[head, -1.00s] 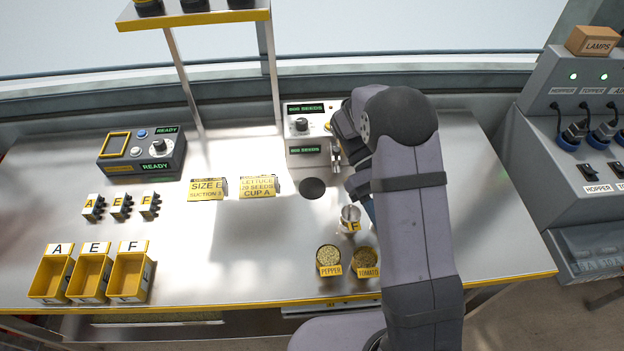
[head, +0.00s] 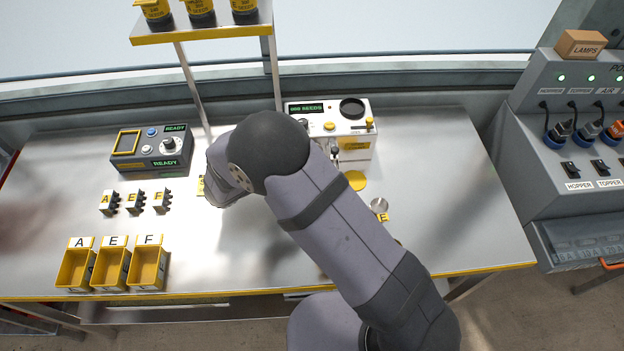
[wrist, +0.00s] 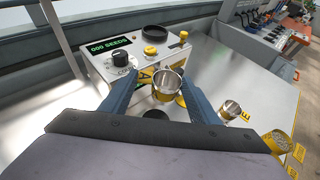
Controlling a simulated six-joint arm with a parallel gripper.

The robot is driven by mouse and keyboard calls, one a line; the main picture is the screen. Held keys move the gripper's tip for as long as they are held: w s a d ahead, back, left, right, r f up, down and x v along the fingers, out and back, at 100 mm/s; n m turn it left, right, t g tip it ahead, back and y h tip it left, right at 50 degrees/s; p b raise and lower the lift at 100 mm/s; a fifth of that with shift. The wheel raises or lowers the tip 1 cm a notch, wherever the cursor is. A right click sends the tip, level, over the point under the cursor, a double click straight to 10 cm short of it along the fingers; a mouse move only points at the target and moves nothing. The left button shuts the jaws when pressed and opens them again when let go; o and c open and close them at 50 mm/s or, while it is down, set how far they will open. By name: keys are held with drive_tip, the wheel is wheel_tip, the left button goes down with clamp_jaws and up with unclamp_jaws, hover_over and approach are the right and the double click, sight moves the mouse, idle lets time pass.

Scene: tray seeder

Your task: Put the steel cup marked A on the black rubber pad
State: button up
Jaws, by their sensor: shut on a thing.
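In the head view my own arm hides the fingers and the held cup. A second steel cup (head: 379,205) stands on the bench at right with a tag like E or F; it also shows in the wrist view (wrist: 231,109). The black rubber pad is not clearly visible now. My arm covers much of the bench in front of the seed counter.
The seed counter (head: 352,143) stands behind, with a yellow disc (head: 356,181) on the bench before it. A grey control box (head: 150,152), small tagged blocks (head: 134,202) and yellow bins (head: 112,266) lie left. A seed pot (wrist: 277,141) is at right. Clear bench lies mid-left.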

drive_tip(key=shift+a+f+p, duration=0.15)
drive_tip(key=shift+f+p, duration=1.25)
drive_tip(key=shift+f, duration=3.65)
drive_tip(key=shift+f, duration=0.15)
drive_tip(key=o, duration=1.1)
drive_tip(key=shift+c, duration=0.2)
drive_tip(key=shift+r, duration=0.2)
drive_tip(key=shift+s+a, duration=0.1)
drive_tip(key=shift+a, duration=0.1)
drive_tip(key=b+v, duration=0.3)
drive_tip(key=v, duration=0.8)
drive_tip(key=shift+s+r+b, duration=0.15)
drive_tip(key=shift+s+b, duration=0.1)
drive_tip(key=shift+b, duration=0.15)
drive_tip(key=shift+a, duration=0.1)
